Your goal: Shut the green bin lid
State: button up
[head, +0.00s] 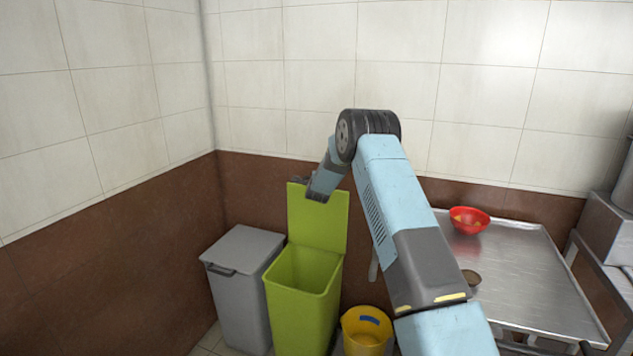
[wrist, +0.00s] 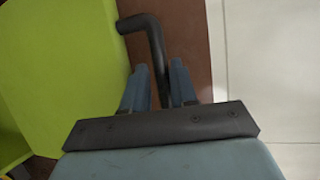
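The green bin (head: 301,290) stands on the floor with its lid (head: 330,222) raised upright at the back. The lid's flat green face also fills the left of the wrist view (wrist: 60,70). A black bent handle (wrist: 139,22) runs along the lid's edge and passes between my fingers. My gripper (head: 308,188) is at the lid's upper left edge. The exact contact is partly hidden by the gripper body.
A grey bin (head: 240,262) with its lid down stands just left of the green bin. A yellow bucket (head: 366,333) is at its right. A metal table (head: 530,275) with a red bowl (head: 462,221) and a small bowl (head: 472,279) is further right. Tiled walls stand close behind and left.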

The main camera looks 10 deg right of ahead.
jog(key=shift+w+d+f, duration=0.1)
jog(key=shift+w, duration=0.35)
jog(key=shift+c, duration=0.3)
grip_shut()
